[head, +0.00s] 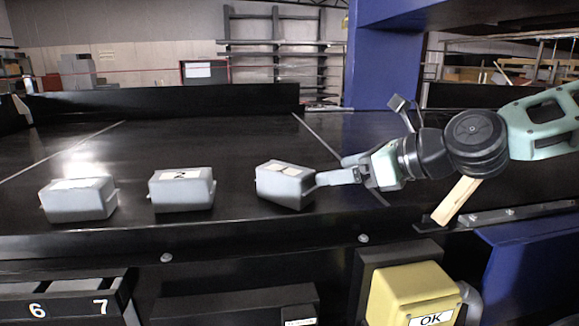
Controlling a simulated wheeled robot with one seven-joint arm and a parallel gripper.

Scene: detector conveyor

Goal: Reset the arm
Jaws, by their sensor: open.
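My gripper (336,170) reaches in from the right above the black conveyor (240,140), with its fingers pointing left. It is open. A lower finger's tip is at the right side of the rightmost grey box (284,185), which looks slightly tilted. I cannot tell whether the finger touches it. A middle grey box (182,190) with a marked white label and a left grey box (78,199) stand apart from it to the left.
A wooden strip (457,200) leans near the belt's right edge below my arm. A blue post (384,55) rises behind my gripper. A yellow box marked OK (413,290) is below at front right. A bin marked 6 and 7 (68,303) is at lower left.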

